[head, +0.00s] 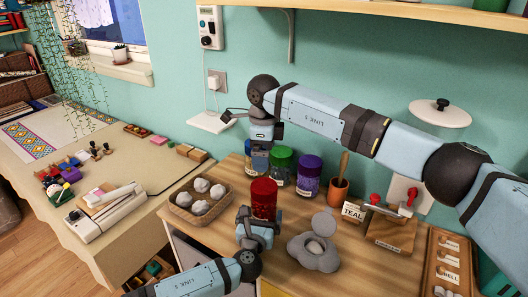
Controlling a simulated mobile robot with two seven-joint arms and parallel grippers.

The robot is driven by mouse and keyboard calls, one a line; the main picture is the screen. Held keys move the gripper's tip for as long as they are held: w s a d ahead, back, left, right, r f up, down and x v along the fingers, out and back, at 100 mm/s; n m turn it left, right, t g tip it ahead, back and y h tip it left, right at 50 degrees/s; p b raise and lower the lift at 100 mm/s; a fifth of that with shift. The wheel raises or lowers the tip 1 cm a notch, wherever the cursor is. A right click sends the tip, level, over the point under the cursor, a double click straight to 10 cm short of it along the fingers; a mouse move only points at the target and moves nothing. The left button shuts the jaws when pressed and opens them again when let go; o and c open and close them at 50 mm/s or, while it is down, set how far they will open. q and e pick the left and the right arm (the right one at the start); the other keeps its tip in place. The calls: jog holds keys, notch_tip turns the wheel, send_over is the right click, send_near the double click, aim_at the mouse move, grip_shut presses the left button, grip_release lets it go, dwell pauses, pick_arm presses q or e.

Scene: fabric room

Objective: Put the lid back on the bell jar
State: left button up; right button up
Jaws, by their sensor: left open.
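A red jar (264,194) stands upright on the wooden worktop, just beyond my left gripper (257,226). That gripper is open, low over the worktop, with its arm coming in from the bottom left. A green jar (281,165) and a purple jar (308,173) stand behind. No jar can be read as the bell jar. A grey rounded piece (315,257) lies right of my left gripper, with a pale grey disc (323,223) beside it; I cannot tell if either is the lid. My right gripper (260,162) points down left of the green jar; its fingertips are unclear.
A terracotta pot (338,189), a TEAL label (353,211) and a wooden block with red knobs (391,230) stand right.

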pick_arm(q)
jog(key=s, duration=0.3)
jog(key=s+a, duration=0.1)
jog(key=s, duration=0.6)
jog(key=shift+a, duration=0.3)
jog(key=shift+p, duration=0.3)
